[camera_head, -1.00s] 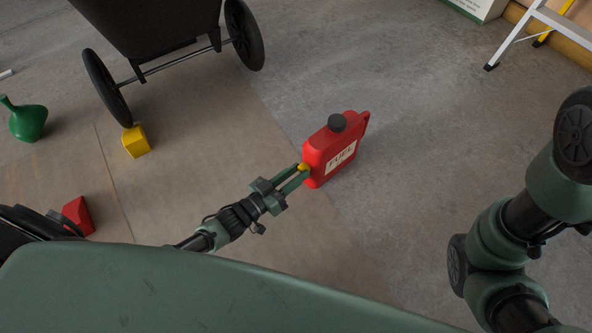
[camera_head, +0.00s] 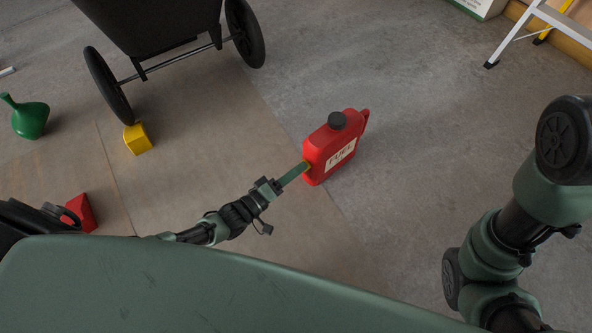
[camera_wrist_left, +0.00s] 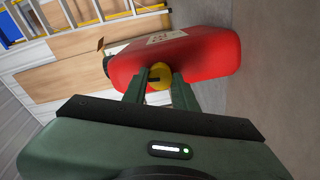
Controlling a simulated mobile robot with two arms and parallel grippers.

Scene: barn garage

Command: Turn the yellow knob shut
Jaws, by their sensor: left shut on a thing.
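The yellow knob (camera_wrist_left: 160,76) sits on the narrow side of the red fuel can (camera_wrist_left: 205,55). In the head view the fuel can (camera_head: 331,151) stands upright on the floor, with a black cap on top and a FUEL label. My left gripper (camera_head: 306,168) reaches the can's near left side. In the left wrist view my left gripper (camera_wrist_left: 160,85) has its two green fingers on either side of the knob, shut on it. In the head view the fingers hide most of the knob. My right gripper does not show.
A black cart (camera_head: 150,30) with two wheels stands at the upper left. A yellow wedge (camera_head: 138,139), a red wedge (camera_head: 80,213) and a green vase-like can (camera_head: 29,118) are on the floor. A stepladder (camera_head: 540,30) is at the upper right. Floor right of the can is clear.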

